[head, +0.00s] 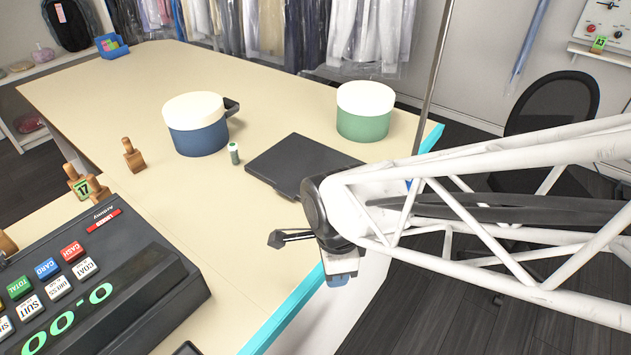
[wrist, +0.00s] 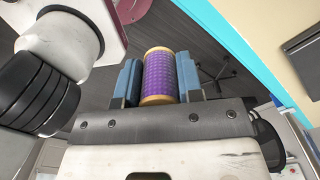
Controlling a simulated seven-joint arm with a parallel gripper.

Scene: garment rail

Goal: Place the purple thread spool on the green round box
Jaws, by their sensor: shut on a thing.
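The purple thread spool (wrist: 160,77) shows in the wrist view, with tan ends, between the two blue finger pads of my gripper (wrist: 160,85). My gripper is shut on it. In the head view my gripper (head: 340,280) is at the table's teal front edge, and the spool is hidden there. The green round box (head: 364,112) has a white lid and stands at the table's far right corner. The lid's top is bare. My gripper is nearer the camera than the box and well apart from it.
A black flat slab (head: 300,165) lies between my gripper and the green box. A blue round box (head: 196,125) with a white lid, a small green-and-white spool (head: 234,153) and a wooden stamp (head: 133,155) stand further left. A cash register (head: 90,275) fills the near left.

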